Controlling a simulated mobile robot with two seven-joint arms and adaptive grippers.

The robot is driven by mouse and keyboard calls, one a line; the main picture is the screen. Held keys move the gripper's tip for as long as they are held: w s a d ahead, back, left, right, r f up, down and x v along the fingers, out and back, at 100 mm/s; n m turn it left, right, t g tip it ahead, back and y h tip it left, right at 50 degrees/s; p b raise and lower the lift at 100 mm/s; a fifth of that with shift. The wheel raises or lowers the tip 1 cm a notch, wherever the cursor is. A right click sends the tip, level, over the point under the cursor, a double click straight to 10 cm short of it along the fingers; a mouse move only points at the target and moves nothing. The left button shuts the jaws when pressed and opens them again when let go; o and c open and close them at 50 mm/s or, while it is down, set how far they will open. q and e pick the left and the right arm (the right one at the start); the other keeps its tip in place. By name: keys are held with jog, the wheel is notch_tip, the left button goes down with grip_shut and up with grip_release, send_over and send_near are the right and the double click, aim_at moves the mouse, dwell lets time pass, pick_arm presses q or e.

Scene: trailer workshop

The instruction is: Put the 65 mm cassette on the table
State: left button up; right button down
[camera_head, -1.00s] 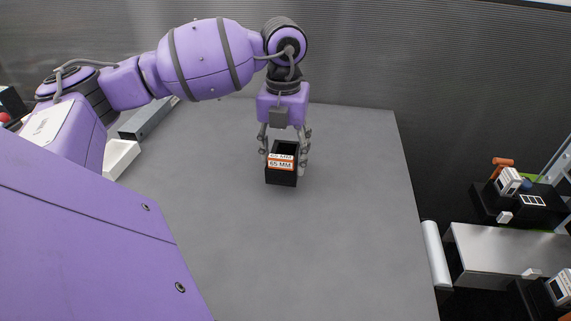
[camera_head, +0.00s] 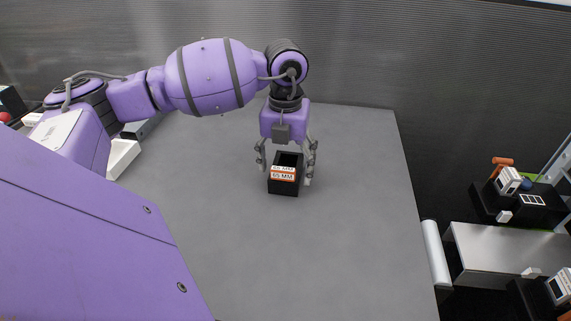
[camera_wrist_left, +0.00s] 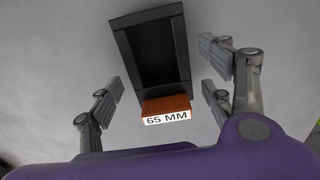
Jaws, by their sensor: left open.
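The 65 mm cassette (camera_head: 284,187) is a black open-topped box with an orange and white "65 MM" label. It stands upright on the grey table (camera_head: 330,240). My left gripper (camera_head: 286,178) is above it, pointing down, with its fingers spread on either side. In the left wrist view the cassette (camera_wrist_left: 152,55) is empty inside. The open fingers (camera_wrist_left: 165,90) stand apart from it, with a gap on both sides. My right gripper is not in view.
A white tray (camera_head: 122,157) and a grey box (camera_head: 140,128) lie at the table's left edge. A ribbed wall (camera_head: 400,50) stands behind. A metal bench (camera_head: 510,250) with devices is at the right. The table around the cassette is clear.

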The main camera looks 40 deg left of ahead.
pick_arm(q)
jog(key=shift+r, duration=0.15)
notch_tip(320, 180, up, 12)
dwell(0.6)
